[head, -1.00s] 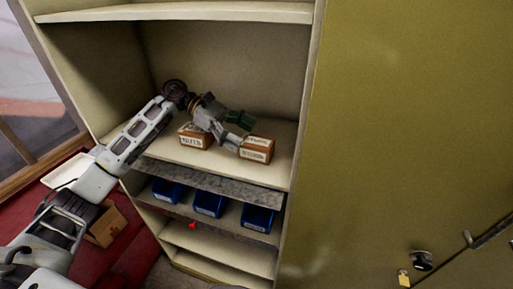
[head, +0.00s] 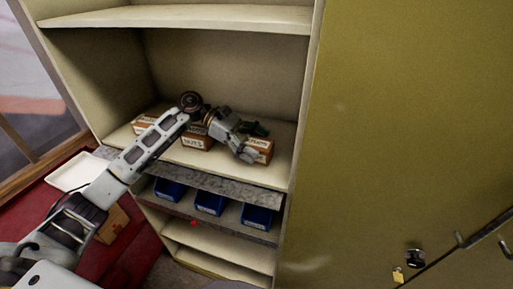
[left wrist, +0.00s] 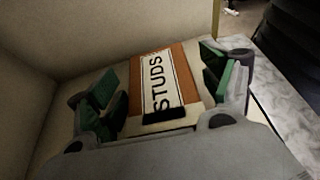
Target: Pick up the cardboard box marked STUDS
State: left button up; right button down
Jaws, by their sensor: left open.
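The cardboard box marked STUDS (left wrist: 160,82) shows in the left wrist view, with a white label and dark lettering. It lies between the green-padded fingers of my left gripper (left wrist: 165,92), with a gap visible on both sides. In the head view, this gripper (head: 251,142) is over the rightmost box (head: 261,151) on the shelf, partly hiding it; its label is too small to read there. The gripper is open. I cannot tell how far down the fingers reach beside the box. My right gripper is not in view.
A box apparently marked NUTS (head: 197,141) stands left of it, and another box (head: 143,124) is farther left, partly behind my arm. Blue bins (head: 210,203) sit on the shelf below. The cabinet's right side wall (head: 302,110) is close to the gripper.

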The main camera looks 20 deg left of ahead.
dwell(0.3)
pick_arm(q)
jog(key=c, duration=1.4)
jog(key=shift+a+r, duration=0.1)
jog(key=shift+r, duration=0.1)
jog(key=shift+c, duration=0.2)
